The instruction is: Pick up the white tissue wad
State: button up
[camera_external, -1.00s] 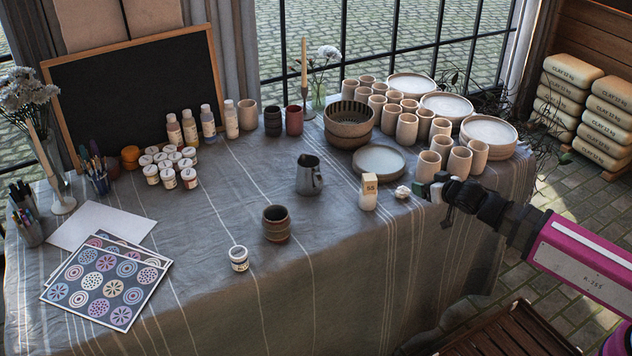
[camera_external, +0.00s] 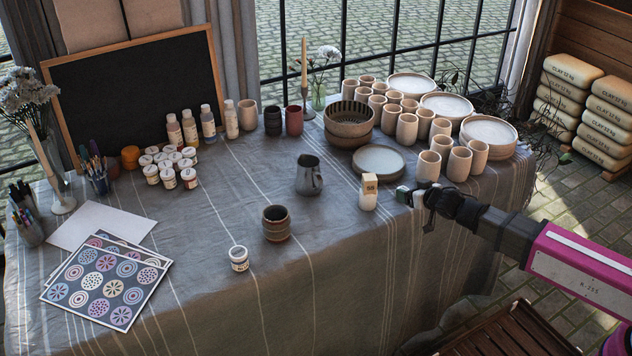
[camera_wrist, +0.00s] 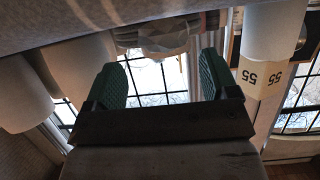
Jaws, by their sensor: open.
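The white tissue wad (camera_wrist: 163,38) shows in the upside-down wrist view at the top middle, pale and crumpled, on the table cloth. It lies between the lines of my two green-padded fingers, just beyond their tips. In the external view my gripper (camera_external: 412,195) is low at the table's right front part and largely or wholly hides the wad. In the wrist view my gripper (camera_wrist: 161,62) is open, with a clear gap between its fingers and nothing held.
Beige cups (camera_external: 428,167) stand close behind. A shallow plate (camera_external: 379,160) and a grey pitcher (camera_external: 309,176) are farther left.

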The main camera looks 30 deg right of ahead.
aim_at(406, 188)
jog(key=x, duration=0.4)
jog(key=shift+w+a+f, duration=0.15)
jog(key=shift+w+a, duration=0.05)
jog(key=shift+a, duration=0.1)
jog(key=c, duration=1)
